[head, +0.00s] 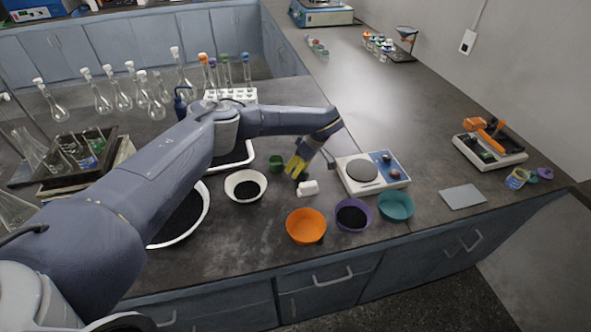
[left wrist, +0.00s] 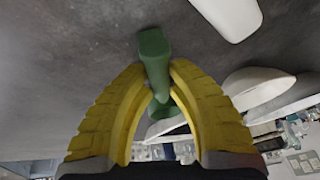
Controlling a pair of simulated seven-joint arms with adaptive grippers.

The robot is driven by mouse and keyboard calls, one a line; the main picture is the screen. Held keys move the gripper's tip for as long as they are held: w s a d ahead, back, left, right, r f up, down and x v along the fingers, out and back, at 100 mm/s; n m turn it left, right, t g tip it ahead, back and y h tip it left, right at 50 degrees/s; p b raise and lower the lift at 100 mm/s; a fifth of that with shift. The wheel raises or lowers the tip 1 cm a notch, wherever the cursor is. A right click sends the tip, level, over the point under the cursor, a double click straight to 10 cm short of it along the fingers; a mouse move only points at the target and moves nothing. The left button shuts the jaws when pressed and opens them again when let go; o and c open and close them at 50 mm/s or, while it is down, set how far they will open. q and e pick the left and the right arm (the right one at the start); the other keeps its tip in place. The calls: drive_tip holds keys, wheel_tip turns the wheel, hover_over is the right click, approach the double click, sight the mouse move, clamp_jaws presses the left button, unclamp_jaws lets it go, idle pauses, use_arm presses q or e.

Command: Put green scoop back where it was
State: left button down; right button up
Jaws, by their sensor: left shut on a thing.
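The green scoop (head: 256,162) is above the middle of the dark bench in the head view, next to a white bowl of dark grains (head: 246,186). My left gripper (head: 297,168) has yellow fingers and is shut on it. In the left wrist view, the green scoop (left wrist: 153,48) passes between the fingertips of my left gripper (left wrist: 157,82), with its lower part partly hidden by them. I cannot tell whether the scoop touches the bench. My right gripper is not in view.
A small white block (head: 308,188) lies just in front of the gripper, and a balance (head: 368,172) stands to its right. Orange (head: 306,226), purple (head: 353,215) and teal (head: 396,206) bowls line the front. A rack of tubes (head: 231,96) stands behind my arm.

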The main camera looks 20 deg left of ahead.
use_arm(q)
drive_tip(key=shift+f, duration=0.1)
drive_tip(key=c, duration=1.3)
unclamp_jaws()
drive_tip(key=v, duration=1.2)
